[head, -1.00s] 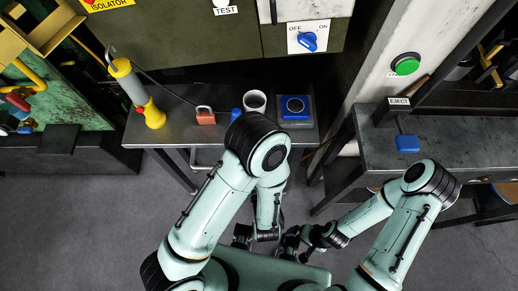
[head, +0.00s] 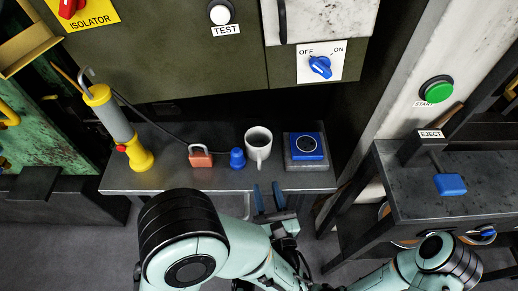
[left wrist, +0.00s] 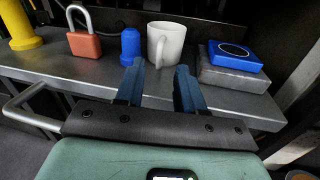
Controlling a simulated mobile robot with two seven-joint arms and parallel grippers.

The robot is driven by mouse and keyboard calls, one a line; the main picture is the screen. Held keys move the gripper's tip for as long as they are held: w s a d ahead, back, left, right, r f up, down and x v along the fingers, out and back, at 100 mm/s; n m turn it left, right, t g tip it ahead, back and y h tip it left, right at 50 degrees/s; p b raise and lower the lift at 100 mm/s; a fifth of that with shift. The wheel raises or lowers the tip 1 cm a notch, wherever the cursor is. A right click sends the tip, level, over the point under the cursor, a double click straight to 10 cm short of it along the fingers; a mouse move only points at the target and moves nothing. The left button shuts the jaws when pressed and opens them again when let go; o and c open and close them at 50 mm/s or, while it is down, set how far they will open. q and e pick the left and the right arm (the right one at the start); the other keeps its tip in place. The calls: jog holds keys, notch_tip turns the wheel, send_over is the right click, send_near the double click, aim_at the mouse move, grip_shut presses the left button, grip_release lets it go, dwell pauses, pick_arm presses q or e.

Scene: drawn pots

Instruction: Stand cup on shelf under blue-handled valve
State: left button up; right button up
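The cup, a white mug (head: 258,146), stands upright on a dark metal bench (head: 180,180), its handle toward me. It also shows in the left wrist view (left wrist: 167,42). My left gripper (head: 270,197) is open and empty, its two blue fingers apart and pointing at the mug from the near side. In the left wrist view the fingers (left wrist: 160,88) stand short of the mug, which lies beyond the gap between them. My right arm is at the bottom right; its gripper is not visible. I cannot identify a blue-handled valve or the shelf under it.
Left of the mug stand a blue bottle-like piece (head: 237,158), a red padlock (head: 200,156) and a yellow-grey lamp (head: 125,130). Right of it is a grey block with a blue top (head: 306,148). A blue rotary switch (head: 320,66) is on the panel above. A second bench (head: 440,205) stands right.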

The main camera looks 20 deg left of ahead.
aim_at(260, 164)
pick_arm(q)
jog(key=b+x, duration=0.1)
jog(key=x, duration=0.8)
jog(key=shift+w, duration=0.25)
jog(key=shift+c, duration=0.3)
grip_shut()
